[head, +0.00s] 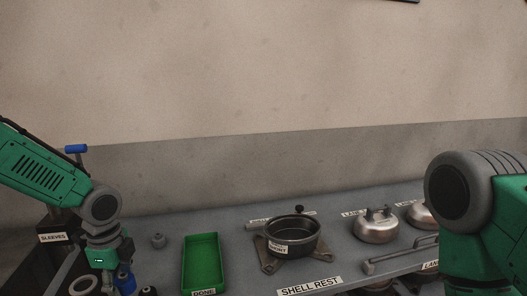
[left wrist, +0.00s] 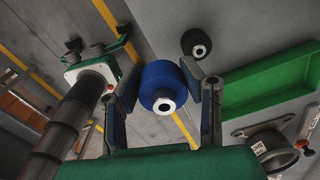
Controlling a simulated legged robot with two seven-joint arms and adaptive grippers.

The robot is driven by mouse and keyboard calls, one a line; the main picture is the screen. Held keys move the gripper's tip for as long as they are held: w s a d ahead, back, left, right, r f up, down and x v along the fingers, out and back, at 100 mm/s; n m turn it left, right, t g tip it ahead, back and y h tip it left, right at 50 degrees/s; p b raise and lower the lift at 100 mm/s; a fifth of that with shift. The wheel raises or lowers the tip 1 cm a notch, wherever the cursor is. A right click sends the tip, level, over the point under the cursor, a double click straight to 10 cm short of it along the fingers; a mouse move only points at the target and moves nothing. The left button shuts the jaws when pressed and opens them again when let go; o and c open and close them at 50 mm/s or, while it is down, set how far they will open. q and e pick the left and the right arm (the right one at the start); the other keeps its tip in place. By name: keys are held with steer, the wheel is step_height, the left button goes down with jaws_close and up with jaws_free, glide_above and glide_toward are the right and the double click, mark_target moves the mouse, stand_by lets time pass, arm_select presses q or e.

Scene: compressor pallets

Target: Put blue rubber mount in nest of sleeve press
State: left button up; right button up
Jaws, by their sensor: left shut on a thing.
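The blue rubber mount (left wrist: 163,82), with a pale metal core, sits between the fingers of my left gripper (left wrist: 161,76), which is shut on it in the left wrist view. In the head view the blue mount (head: 125,280) shows at the lower left, beside my left gripper (head: 114,272). A blue-ended handle (head: 76,149) stands behind my left arm; it may belong to the sleeve press, whose nest I cannot make out there. A pale plate with a red part (left wrist: 92,75) lies left of the mount in the left wrist view; I cannot tell whether it is the press. My right gripper is out of view.
A black mount (left wrist: 196,42) stands beyond the blue one. The green DONE tray (head: 204,262) is right of my left gripper. A dark pot-shaped shell (head: 293,236) sits on a rest, with metal domes (head: 376,227) farther right. A sleeves box (head: 52,237) is far left.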

arm_select(q)
steer(key=shift+w+d+f+n, duration=0.15)
steer(key=shift+f+n, duration=0.15)
steer(key=shift+f, duration=0.15)
steer(key=shift+d+f+n, duration=0.15)
steer(key=shift+f+n, duration=0.15)
steer(key=shift+f, duration=0.1)
steer(key=shift+d+f+n+b, duration=0.2)
steer(key=shift+f+n+b, duration=0.05)
steer(key=shift+n+b, duration=0.15)
steer(key=shift+s+d+f+n, duration=0.15)
steer(key=shift+s+d+n, duration=0.05)
steer(key=shift+s+n, duration=0.2)
steer(key=s+d+f+n+b, duration=0.3)
steer(key=s+n, duration=0.2)
steer(key=n, duration=0.2)
steer(key=s+d+f+n+b, duration=0.3)
steer(key=s+n, duration=0.2)
steer(key=n, duration=0.3)
steer(key=shift+s+d+f, duration=0.15)
steer(key=shift+s+f, duration=0.15)
steer(key=shift+f, duration=0.05)
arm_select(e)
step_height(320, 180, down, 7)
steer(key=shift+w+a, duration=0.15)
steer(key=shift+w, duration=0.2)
